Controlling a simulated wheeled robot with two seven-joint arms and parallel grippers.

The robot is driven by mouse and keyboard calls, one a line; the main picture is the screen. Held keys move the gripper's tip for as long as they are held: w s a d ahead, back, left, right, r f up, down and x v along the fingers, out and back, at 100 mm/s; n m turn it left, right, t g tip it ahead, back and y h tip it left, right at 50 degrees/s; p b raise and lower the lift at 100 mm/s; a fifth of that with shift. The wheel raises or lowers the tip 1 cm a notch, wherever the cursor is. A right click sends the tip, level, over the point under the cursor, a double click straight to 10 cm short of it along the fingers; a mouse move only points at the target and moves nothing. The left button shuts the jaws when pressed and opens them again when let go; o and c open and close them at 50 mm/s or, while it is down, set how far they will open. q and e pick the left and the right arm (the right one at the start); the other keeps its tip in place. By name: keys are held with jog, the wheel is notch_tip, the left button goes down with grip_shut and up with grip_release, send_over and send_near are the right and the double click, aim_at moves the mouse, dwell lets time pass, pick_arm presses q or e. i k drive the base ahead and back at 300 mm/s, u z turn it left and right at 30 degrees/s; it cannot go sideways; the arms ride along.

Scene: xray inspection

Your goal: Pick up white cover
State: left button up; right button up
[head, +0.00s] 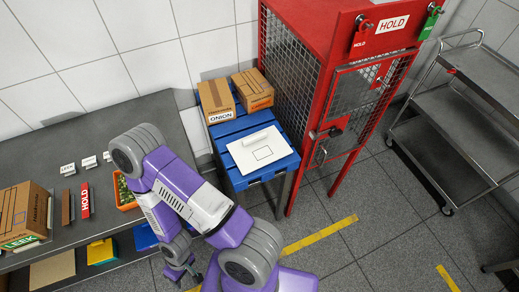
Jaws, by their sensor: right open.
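My right gripper (184,276) hangs low at the lower middle, below my purple arm, between the grey bench and the stand. It is open and small in view, partly hidden by my arm. It is apart from the white cover, to its lower left. My left gripper is out of view.
Two cardboard boxes, one marked ONION (217,101), stand at the back of the blue top. The red mesh cage (333,65) rises to its right. The grey bench (95,125) at left holds a LEEK box (18,215) and a red HOLD sign (85,200). A metal cart (440,140) stands right.

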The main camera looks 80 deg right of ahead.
aim_at(252, 152)
jog(key=k, duration=0.8)
jog(key=z, duration=1.3)
jog(key=i, duration=0.45)
